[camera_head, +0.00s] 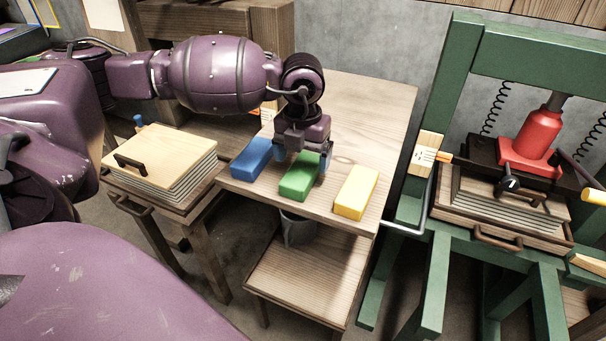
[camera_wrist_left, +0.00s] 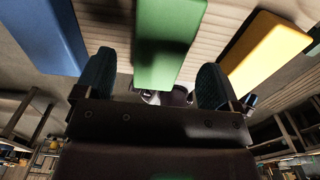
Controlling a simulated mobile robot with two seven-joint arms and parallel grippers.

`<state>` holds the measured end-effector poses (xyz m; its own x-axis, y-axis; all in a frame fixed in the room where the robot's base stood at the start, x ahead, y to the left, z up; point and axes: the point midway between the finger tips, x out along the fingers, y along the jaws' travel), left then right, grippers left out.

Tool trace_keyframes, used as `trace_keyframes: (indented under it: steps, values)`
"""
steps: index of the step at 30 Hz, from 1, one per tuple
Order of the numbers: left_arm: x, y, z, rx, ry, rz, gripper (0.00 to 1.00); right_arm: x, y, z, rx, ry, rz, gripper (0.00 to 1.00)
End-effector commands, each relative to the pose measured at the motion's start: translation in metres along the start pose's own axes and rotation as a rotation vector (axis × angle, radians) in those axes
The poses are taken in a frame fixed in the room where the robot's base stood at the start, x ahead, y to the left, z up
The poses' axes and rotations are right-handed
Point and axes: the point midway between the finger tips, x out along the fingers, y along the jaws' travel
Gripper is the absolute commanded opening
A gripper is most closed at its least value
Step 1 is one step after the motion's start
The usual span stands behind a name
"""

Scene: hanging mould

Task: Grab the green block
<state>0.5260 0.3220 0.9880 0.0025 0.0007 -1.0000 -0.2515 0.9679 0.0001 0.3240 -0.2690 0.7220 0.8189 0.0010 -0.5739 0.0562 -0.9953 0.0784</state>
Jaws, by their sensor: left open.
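The green block (camera_head: 300,178) lies on the wooden table between a blue block (camera_head: 252,158) and a yellow block (camera_head: 356,192). My left gripper (camera_head: 303,168) is over the green block, pointing down, with its fingers open on either side of it. In the left wrist view the green block (camera_wrist_left: 168,45) sits between the two open fingers (camera_wrist_left: 155,85). I cannot tell whether either finger touches it. My right gripper is not in view.
The wooden table (camera_head: 372,105) has free room behind the blocks. A stack of boards with a handled lid (camera_head: 160,155) stands to the left. A green press frame (camera_head: 440,130) with a red jack (camera_head: 538,140) stands to the right. A grey bucket (camera_head: 298,230) is below the tabletop.

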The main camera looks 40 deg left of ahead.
Motion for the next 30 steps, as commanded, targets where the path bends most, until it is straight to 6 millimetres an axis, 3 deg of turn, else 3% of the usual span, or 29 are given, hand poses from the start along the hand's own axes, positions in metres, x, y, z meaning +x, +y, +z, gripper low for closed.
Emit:
trace_keyframes:
  steps: [7, 16, 27, 30]
  values:
    - [0.037, 0.0, -0.002, -0.001, 0.007, 0.001, 0.88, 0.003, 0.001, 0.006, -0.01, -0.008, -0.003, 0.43]
    - [0.041, 0.0, -0.001, 0.0, 0.002, 0.0, 0.88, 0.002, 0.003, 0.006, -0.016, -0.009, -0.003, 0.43]
    - [0.041, 0.0, -0.001, 0.0, 0.002, 0.0, 0.32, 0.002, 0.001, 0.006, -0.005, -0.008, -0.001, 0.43]
    - [0.041, 0.0, -0.001, 0.0, 0.002, 0.0, 0.32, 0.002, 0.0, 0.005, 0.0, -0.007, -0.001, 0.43]
